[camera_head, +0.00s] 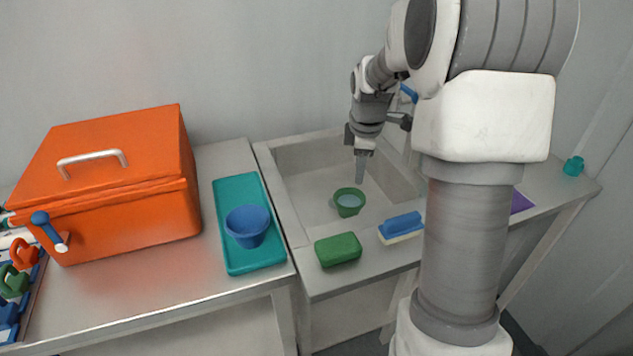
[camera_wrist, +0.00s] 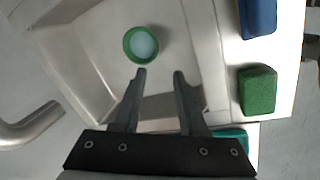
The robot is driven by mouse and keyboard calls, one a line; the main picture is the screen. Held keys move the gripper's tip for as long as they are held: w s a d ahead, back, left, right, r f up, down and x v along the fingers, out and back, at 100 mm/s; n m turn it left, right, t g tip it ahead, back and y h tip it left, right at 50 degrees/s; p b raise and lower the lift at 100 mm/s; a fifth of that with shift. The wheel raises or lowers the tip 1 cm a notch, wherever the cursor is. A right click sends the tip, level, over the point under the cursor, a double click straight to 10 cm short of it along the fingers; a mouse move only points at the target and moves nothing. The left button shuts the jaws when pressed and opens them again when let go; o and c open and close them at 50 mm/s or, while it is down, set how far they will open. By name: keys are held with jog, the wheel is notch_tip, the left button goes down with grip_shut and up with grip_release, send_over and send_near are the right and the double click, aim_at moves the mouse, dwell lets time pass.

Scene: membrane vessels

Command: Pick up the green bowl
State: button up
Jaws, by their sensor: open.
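The green bowl (camera_head: 348,202) sits in the sink, toward its front, with a pale bluish inside. In the wrist view the bowl (camera_wrist: 141,45) lies just beyond my fingertips, a little left of the line between them. My gripper (camera_head: 361,176) points down over the sink, above and behind the bowl. In the wrist view my gripper (camera_wrist: 160,73) has its two fingers apart with nothing between them. The gap in height between fingertips and bowl is hard to judge.
The sink (camera_head: 292,205) has raised walls around the bowl. A green sponge (camera_head: 338,249) and a blue brush (camera_head: 401,226) lie on its front edge. Left are a teal tray (camera_head: 234,190) with a blue bowl (camera_head: 247,225) and an orange box (camera_head: 110,180). A metal tap (camera_wrist: 30,125) shows in the wrist view.

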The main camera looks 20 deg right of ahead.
jog(key=x, duration=0.3)
jog(key=n+b, duration=0.1)
jog(key=b, duration=0.2)
send_over(350, 213)
jog(key=s, duration=0.2)
jog(key=s+a+f+x, duration=0.1)
jog(key=s+x, duration=0.1)
jog(key=x, duration=0.9)
jog(key=shift+w+b+x, duration=0.2)
jog(key=shift+x, duration=1)
jog(key=shift+w+b+x, duration=0.15)
jog(key=shift+w+x, duration=0.05)
jog(key=shift+x, duration=1)
grip_shut()
jog(key=shift+r, duration=0.1)
